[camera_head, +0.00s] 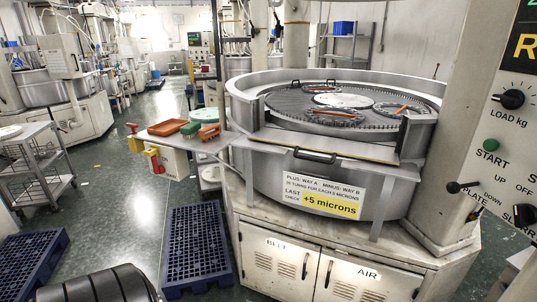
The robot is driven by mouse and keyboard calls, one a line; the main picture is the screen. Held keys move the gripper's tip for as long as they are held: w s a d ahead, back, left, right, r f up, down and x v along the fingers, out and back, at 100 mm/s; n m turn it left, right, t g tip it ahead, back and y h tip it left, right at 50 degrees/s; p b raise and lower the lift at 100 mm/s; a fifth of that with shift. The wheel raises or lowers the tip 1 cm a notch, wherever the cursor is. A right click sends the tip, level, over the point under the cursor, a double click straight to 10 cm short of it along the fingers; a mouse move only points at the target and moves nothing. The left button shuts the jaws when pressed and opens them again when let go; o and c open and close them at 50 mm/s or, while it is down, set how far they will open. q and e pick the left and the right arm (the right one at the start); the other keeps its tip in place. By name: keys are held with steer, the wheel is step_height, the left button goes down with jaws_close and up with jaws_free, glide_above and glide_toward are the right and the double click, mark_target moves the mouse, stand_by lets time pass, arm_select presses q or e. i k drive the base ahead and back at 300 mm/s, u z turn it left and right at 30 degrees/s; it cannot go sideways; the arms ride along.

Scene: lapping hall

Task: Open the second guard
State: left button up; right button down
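The lapping machine's round metal basin (245,92) fills the middle right, its front wall open in a wide gap. Across the gap lies a flat grey panel (375,153) with a black bar handle (316,155) at its front edge; it looks like a guard folded down. A second black bar handle (318,86) shows at the far left side of the lapping plate; I cannot tell which guard it belongs to. The dark plate (285,101) carries toothed rings and a pale disc (342,100). Neither of my grippers is in view.
A side shelf (213,143) at the basin's left holds orange and green items. Blue pallets (196,250) lie on the floor at left. A control post (462,130) with knobs stands right. White cabinet doors (279,268) are below. A cart (35,160) stands far left.

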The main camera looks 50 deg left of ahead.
mark_target(359, 149)
steer(key=u, duration=0.5)
steer(key=i, duration=1.25)
steer(key=z, duration=0.25)
